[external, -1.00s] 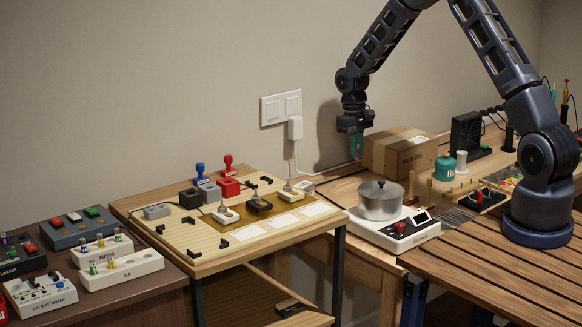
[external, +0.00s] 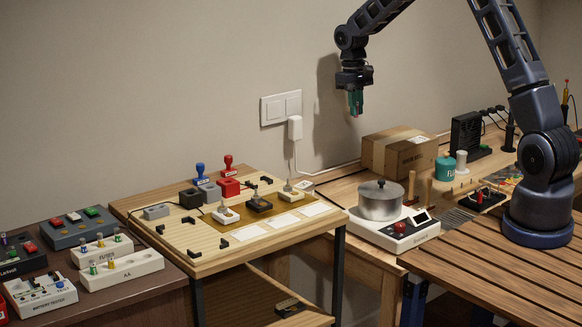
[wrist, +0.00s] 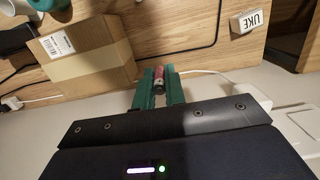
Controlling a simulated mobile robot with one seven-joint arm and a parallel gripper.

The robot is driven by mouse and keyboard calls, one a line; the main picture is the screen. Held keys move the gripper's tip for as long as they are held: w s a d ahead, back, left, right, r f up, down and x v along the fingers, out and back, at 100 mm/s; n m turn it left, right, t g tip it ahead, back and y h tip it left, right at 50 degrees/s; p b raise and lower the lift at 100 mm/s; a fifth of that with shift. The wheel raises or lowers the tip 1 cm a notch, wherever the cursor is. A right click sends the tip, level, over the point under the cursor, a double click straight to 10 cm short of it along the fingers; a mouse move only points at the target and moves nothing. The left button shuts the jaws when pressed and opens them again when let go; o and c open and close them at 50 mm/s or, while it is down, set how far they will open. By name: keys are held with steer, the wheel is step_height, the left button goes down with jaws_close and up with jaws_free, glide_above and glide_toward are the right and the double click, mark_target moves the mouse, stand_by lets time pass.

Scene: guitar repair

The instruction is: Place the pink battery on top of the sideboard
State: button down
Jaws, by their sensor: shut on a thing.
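The pink battery (wrist: 159,75) is between the green fingertips of my gripper (wrist: 160,90) in the wrist view; one end looks dark. In the external view my gripper (external: 355,104) points down, shut on the battery, high in the air in front of the wall and above the cardboard box's level. The battery is too small there to make out clearly. A dark brown wooden top (external: 150,302) at the far left looks like the sideboard; I cannot be sure. It carries battery holders and testers.
A cardboard box (external: 398,152) stands below and right of my gripper. A steel pot (external: 381,202) sits on a white scale (external: 398,235). A light wood table (external: 205,262) with blocks and stamps lies between. A charger (external: 295,128) with cable is on the wall.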

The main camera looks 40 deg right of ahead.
step_height(320, 180, up, 16)
steer(key=w+a+n+h, duration=0.1)
steer(key=w+a+n, duration=0.2)
steer(key=a+n, duration=1.5)
steer(key=s+a+n+t, duration=0.1)
steer(key=s+a+n, duration=0.15)
steer(key=a, duration=1.35)
steer(key=s+a+n+t, duration=0.1)
steer(key=s+a, duration=0.2)
steer(key=a, duration=1.3)
steer(key=n+y, duration=0.1)
steer(key=n, duration=1.6)
glide_above(161, 278)
steer(key=shift+t, duration=0.4)
steer(key=f, duration=2)
steer(key=shift+s+f, duration=0.2)
steer(key=shift+s, duration=0.15)
steer(key=shift+f, duration=2.6)
steer(key=shift+f, duration=0.1)
